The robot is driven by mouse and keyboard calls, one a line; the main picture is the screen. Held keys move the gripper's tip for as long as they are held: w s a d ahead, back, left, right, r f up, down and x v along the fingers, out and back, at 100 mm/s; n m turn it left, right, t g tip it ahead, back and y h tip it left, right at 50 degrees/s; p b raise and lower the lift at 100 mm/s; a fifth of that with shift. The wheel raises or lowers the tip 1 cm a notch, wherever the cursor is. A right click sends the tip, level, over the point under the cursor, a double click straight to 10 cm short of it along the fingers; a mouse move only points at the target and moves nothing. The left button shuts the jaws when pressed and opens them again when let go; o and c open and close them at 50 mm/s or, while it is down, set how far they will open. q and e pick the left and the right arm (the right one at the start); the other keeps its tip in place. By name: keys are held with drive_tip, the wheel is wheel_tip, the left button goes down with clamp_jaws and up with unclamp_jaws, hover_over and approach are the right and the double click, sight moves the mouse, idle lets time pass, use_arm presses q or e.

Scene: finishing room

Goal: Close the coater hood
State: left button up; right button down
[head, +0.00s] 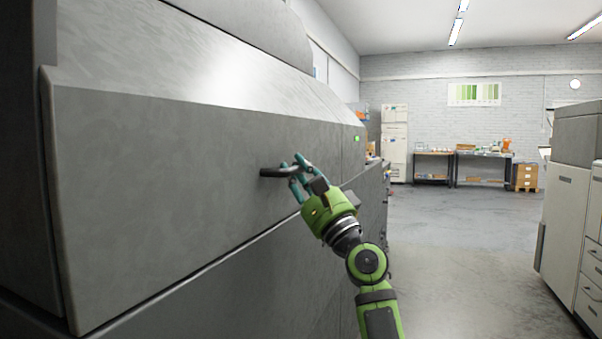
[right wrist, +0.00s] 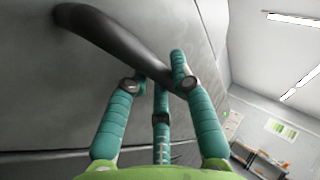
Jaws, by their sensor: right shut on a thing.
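The coater hood (head: 190,170) is a large grey panel with a sloped top, filling the left of the head view. A dark bar handle (head: 277,172) sticks out from its front face. My right gripper (head: 297,172) is at the right end of this handle, with its teal fingers closed around it. In the right wrist view, the handle (right wrist: 120,40) runs from upper left down between the fingers of the gripper (right wrist: 165,75). A seam runs below the hood panel along the machine's lower body. My left gripper is not in view.
A grey and white machine with drawers (head: 568,215) stands at the right. Open grey floor (head: 455,240) lies between it and the coater. Workbenches (head: 483,155) and a pale cabinet (head: 395,140) stand at the back wall. A small green light (head: 357,138) shows on the coater.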

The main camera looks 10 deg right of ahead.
drive_tip(key=shift+a, duration=0.15)
drive_tip(key=c, duration=1.3)
unclamp_jaws()
drive_tip(key=shift+w+a, duration=0.1)
drive_tip(key=shift+f, duration=0.2)
drive_tip(key=v, duration=1.1)
drive_tip(key=shift+s+d, duration=0.3)
drive_tip(key=shift+s, duration=0.1)
